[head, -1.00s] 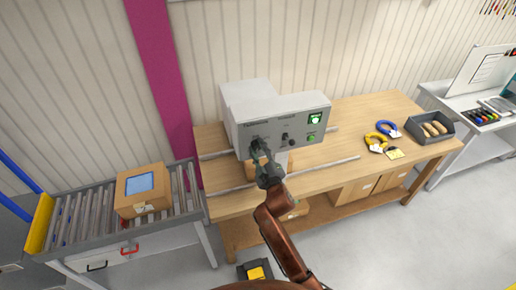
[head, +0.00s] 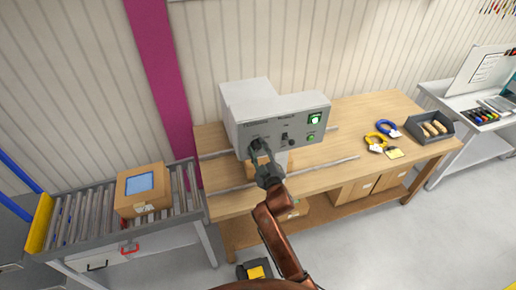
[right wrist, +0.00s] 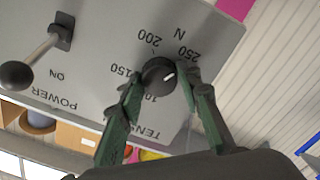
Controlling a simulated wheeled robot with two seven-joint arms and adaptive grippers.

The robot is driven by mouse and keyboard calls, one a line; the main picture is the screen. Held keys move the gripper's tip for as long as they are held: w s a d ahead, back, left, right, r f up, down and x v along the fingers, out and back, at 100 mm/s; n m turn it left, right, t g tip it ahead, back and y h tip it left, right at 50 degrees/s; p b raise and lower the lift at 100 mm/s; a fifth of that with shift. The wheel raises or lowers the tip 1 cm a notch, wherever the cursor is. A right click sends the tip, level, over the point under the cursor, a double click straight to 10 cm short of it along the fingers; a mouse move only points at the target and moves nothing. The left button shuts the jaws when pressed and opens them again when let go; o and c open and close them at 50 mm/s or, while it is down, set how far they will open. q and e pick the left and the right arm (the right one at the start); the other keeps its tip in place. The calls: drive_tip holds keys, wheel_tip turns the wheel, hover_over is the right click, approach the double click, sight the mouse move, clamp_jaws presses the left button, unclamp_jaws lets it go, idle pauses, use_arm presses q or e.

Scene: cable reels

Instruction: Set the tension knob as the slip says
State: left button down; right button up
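The grey machine (head: 247,103) stands on the wooden bench, its front panel facing me. The black tension knob (right wrist: 158,75) is on that panel, among marks from 100 to 250 N. The panel appears upside down in the right wrist view. My left gripper is not in view.
A power lever (right wrist: 40,58) sticks out beside the knob. A blue ring (head: 387,128), a yellow ring (head: 376,141) and a grey bin (head: 418,127) stand on the bench's right. A roller conveyor (head: 88,215) with a carton (head: 143,190) is at left.

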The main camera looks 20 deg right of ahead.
drive_tip(key=o, duration=0.3)
drive_tip(key=shift+o, duration=0.2)
drive_tip(key=shift+s, duration=0.1)
drive_tip(key=s, duration=1.1)
drive_tip(key=shift+s+d, duration=0.2)
drive_tip(key=shift+s, duration=0.2)
drive_tip(key=shift+f, duration=0.1)
